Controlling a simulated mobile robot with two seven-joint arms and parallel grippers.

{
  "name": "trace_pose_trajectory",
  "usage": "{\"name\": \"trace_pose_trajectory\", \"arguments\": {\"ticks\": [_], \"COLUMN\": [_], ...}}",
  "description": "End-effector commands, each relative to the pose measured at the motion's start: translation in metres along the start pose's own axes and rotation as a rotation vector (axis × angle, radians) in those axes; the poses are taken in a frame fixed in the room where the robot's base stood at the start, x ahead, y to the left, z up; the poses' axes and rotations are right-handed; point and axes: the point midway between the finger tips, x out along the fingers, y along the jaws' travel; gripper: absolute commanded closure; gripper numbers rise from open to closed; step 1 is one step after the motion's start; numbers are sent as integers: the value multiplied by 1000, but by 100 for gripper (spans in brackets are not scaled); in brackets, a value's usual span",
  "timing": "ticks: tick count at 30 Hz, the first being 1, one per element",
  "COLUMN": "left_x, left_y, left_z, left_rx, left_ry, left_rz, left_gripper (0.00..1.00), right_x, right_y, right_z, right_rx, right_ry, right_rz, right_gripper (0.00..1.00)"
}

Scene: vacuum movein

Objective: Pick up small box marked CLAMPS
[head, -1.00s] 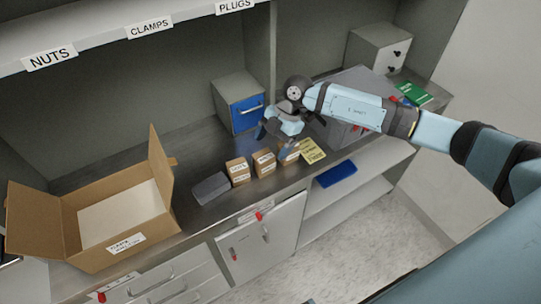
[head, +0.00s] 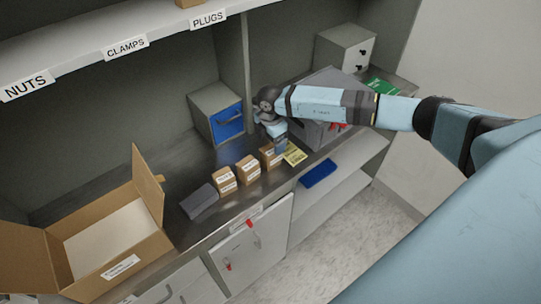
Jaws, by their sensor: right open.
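Several small brown boxes with white labels stand in a row on the metal counter: a left one (head: 224,181), a middle one (head: 247,169) and a right one (head: 267,157). Their labels are too small to read, so I cannot tell which is marked CLAMPS. My right gripper (head: 281,148) is open, pointing down close by the right box and partly hiding it. I cannot tell whether it touches that box. A yellow note (head: 295,155) lies just right of it. My left gripper is not in view.
An open cardboard box (head: 120,268) stands at the left, beside a dark grey block (head: 199,201). The shelf (head: 75,40) above carries NUTS, CLAMPS and PLUGS labels.

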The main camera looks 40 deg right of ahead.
Motion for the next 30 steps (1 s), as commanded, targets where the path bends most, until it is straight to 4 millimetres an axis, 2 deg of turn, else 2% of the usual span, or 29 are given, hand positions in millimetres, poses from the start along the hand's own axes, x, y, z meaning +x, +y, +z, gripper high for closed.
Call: {"name": "trace_pose_trajectory", "arguments": {"ticks": [9, 18, 19, 26, 27, 30], "left_x": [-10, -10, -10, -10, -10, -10], "left_y": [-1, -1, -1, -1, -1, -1], "left_z": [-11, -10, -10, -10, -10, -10], "left_rx": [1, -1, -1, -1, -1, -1], "left_ry": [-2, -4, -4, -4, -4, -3], "left_rz": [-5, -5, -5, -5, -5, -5], "left_gripper": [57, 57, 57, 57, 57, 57], "right_x": [42, 50, 50, 50, 50, 49], "right_y": [-3, -2, -2, -2, -2, -2], "right_z": [-1, -1, -1, -1, -1, -1], "right_rx": [1, 0, 0, 0, 0, 1], "right_ry": [0, 1, 1, 1, 1, 1], "right_rz": [-3, -1, -1, -1, -1, 0], "right_gripper": [17, 17, 19, 72, 77, 77]}}
